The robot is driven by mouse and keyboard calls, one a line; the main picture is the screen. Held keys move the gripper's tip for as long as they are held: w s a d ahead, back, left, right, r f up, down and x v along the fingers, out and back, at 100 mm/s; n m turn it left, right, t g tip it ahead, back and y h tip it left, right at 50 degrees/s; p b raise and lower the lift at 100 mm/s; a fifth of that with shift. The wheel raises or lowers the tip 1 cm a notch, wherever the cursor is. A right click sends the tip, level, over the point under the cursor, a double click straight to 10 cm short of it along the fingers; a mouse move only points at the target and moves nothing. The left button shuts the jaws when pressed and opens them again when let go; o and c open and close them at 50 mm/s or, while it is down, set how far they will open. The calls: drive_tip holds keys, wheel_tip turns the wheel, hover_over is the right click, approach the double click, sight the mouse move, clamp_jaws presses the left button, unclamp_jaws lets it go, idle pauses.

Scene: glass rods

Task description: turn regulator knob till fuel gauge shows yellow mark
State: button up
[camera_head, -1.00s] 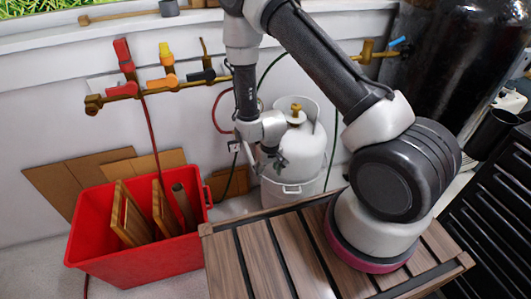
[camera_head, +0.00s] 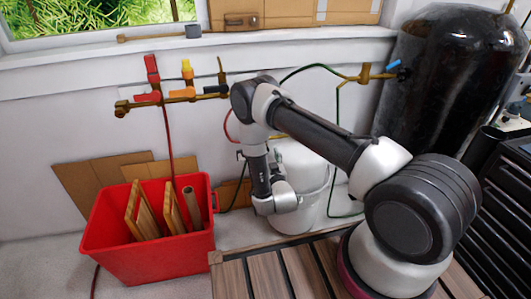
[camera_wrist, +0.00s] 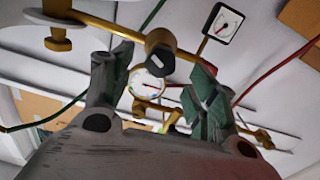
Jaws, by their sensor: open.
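In the wrist view, my gripper (camera_wrist: 162,63) is open, with one finger on each side of a brass regulator assembly. A dark, blunt knob (camera_wrist: 160,43) shows near and between the fingertips; I see no clear contact. Beyond it is a round white gauge (camera_wrist: 150,86) with a red needle and coloured marks. A square white gauge (camera_wrist: 222,23) with a red needle stands on a brass stem at upper right. I cannot tell which is the fuel gauge. In the head view, my wrist is in front of the white gas cylinder (camera_head: 314,160), and the fingers are hidden.
A red bin (camera_head: 150,262) holding boards stands at left. Above it, a brass pipe with red, yellow and black valves (camera_head: 184,92) runs along the wall. A tall black tank (camera_head: 452,75) stands at right. A slatted wooden table (camera_head: 232,277) is in front.

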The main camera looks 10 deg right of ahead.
drive_tip(key=shift+w, duration=2.3)
drive_tip(key=c, duration=1)
